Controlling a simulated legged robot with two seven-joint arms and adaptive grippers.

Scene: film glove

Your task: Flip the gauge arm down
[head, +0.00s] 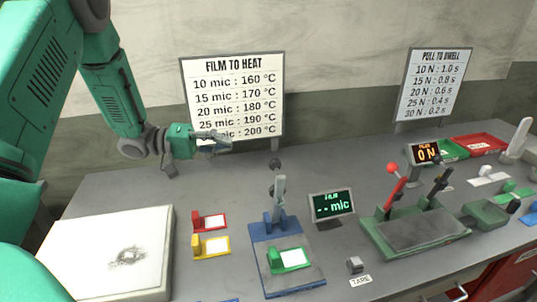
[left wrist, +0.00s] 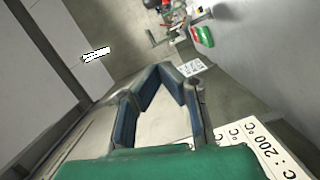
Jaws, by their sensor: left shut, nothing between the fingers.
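The film gauge has a blue base plate (head: 261,272) on the bench, left of the film display. Its grey gauge arm (head: 280,190) stands upright at the back of the base, with a dark knob at its top. A green piece with a white card (head: 290,259) lies on the front of the base. The film display (head: 331,204) reads "-- mic". My left gripper (head: 222,143) is shut and empty, in front of the film-to-heat sign, above, left of and apart from the gauge arm. Its shut fingers also show in the left wrist view (left wrist: 163,73). My right gripper is not in view.
The film-to-heat sign (head: 233,90) stands close behind my left gripper. Red (head: 209,222) and yellow (head: 211,246) card pieces lie left of the gauge. A white block (head: 108,255) is at the front left. A green lever device (head: 420,230) stands to the right.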

